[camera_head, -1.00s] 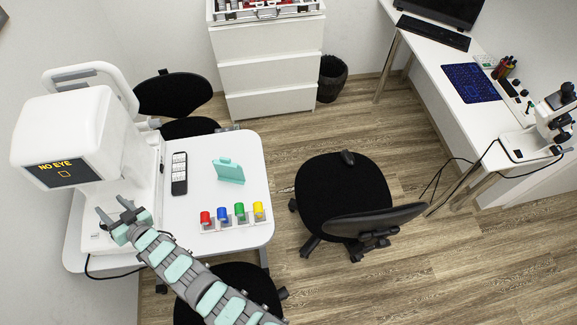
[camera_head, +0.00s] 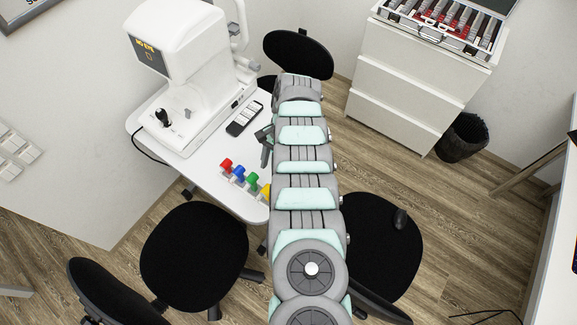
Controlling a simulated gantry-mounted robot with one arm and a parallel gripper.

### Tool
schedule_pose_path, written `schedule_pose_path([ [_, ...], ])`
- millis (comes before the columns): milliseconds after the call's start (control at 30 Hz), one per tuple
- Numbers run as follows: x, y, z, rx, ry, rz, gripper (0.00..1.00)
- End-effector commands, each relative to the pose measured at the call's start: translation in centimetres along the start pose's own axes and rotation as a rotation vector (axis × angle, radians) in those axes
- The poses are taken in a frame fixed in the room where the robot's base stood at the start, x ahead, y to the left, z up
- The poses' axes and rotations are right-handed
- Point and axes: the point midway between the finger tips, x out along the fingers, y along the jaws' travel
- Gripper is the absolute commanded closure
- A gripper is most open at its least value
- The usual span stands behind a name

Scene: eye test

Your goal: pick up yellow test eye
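The yellow test eye (camera_head: 266,192) is at the right end of a row of test eyes on the white table (camera_head: 205,185). My arm hides much of it. The red (camera_head: 226,164), blue (camera_head: 239,173) and green (camera_head: 252,181) test eyes stand to its left in the same row. My gripper (camera_head: 265,148) shows as grey parts at the left edge of my arm, above the row in the picture and apart from the yellow eye. My arm covers part of it, so its opening is unclear.
A white eye device (camera_head: 185,35) stands on the table's far left, with a dark remote-like object (camera_head: 244,118) beside it. Black chairs (camera_head: 195,255) surround the table. A drawer cabinet (camera_head: 410,90) and a bin (camera_head: 462,137) stand at the right. The mint object is hidden.

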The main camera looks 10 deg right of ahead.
Motion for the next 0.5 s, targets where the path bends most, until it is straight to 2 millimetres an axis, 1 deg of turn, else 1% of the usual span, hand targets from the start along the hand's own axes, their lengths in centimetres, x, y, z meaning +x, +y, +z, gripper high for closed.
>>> schedule_pose_path([
  [167,1.1,0.0,-0.1,0.0,0.001,-0.001,0.49],
  [267,2.1,-0.1,-0.1,0.0,0.003,-0.002,0.49],
  [500,5.8,-0.1,-0.1,-0.001,0.002,-0.002,0.49],
])
